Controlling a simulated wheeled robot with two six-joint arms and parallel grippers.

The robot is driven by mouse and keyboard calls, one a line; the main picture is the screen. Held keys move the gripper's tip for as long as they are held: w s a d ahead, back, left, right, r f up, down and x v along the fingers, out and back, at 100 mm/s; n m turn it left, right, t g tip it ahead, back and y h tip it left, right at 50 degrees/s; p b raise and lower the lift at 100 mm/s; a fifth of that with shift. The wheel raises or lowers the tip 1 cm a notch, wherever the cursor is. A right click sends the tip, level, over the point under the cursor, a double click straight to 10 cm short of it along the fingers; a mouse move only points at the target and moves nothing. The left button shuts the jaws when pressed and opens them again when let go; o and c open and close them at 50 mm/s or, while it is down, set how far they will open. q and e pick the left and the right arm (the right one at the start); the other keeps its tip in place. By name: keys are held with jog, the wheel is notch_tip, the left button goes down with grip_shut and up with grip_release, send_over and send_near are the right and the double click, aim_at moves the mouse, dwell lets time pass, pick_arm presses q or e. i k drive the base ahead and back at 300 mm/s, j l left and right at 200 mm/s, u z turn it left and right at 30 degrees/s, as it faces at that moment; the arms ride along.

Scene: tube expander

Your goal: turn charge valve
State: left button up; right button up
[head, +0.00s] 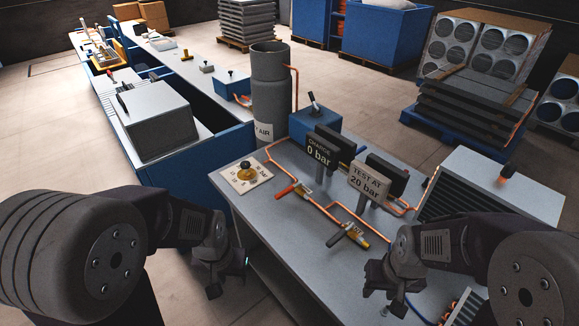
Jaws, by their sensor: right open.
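A copper pipe line on the grey bench (292,235) carries two valves. One valve (303,189) has a red handle; the other (355,233) has a dark handle and a brass body. I cannot tell from labels which is the charge valve. A sign (319,153) above reads "CHARGE 0 bar", and another (369,183) reads "TEST AT 20 bar". My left gripper (222,278) is off the bench's left edge, apart from both valves; its jaws are too dark to read. My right gripper (383,295) is open and empty, in front of and right of the dark-handled valve, not touching it.
A pale plate with a brass knob (247,174) lies at the bench's left. A grey cylinder (270,90) and a blue box (313,127) stand behind. A finned coil unit (495,195) occupies the right. Bare bench top lies left of the dark-handled valve.

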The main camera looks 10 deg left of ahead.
aim_at(288, 189)
jog(key=i+j+u, duration=0.25)
jog(key=j+u, duration=0.15)
jog(key=i+j+u, duration=0.4)
jog(key=k+l, duration=0.1)
